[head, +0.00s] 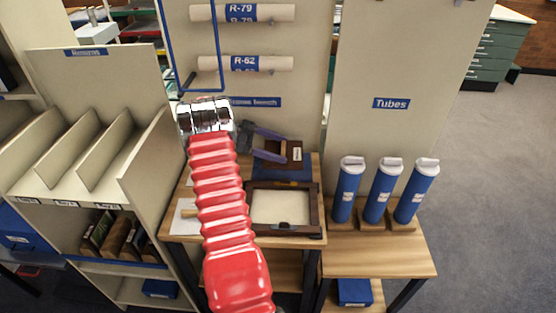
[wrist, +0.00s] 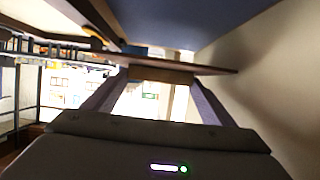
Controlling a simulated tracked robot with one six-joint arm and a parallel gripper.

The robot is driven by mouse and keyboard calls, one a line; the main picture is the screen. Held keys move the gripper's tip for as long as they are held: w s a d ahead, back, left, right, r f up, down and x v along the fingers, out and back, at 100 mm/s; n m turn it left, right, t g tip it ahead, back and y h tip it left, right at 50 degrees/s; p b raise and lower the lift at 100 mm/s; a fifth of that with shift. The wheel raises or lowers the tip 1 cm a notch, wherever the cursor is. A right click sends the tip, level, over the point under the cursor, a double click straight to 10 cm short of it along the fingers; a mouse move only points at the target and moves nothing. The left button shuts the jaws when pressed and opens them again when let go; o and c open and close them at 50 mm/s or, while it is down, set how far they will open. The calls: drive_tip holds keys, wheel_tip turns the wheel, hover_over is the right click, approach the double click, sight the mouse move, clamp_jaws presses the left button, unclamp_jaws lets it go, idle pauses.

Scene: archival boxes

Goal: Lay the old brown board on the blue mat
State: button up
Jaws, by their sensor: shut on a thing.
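The brown board (head: 280,150), with a small white label near its right end, is held over the table by my gripper (head: 287,149). The gripper's two purplish fingers are shut on it. In the wrist view the board (wrist: 185,70) shows nearly edge-on as a thin brown strip between the fingers. The blue mat (head: 281,173) lies on the wooden table just below the board, partly covered by it in the head view. In the wrist view a blue surface (wrist: 185,20) spreads along the top, with a gap between it and the board.
A dark-framed tray (head: 318,212) with a cream bed stands directly in front of the mat. An upright panel rises behind the table. Blue tubes (head: 382,190) stand on the right, and a divided rack (head: 85,150) stands on the left.

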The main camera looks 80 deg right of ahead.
drive_tip(key=shift+f, duration=0.9)
wheel_tip(320, 180, down, 3)
drive_tip(key=shift+r, duration=0.1)
drive_tip(key=shift+d+f, duration=0.15)
drive_tip(key=shift+f, duration=0.4)
drive_tip(key=o, duration=1.1)
drive_tip(key=shift+f, duration=0.1)
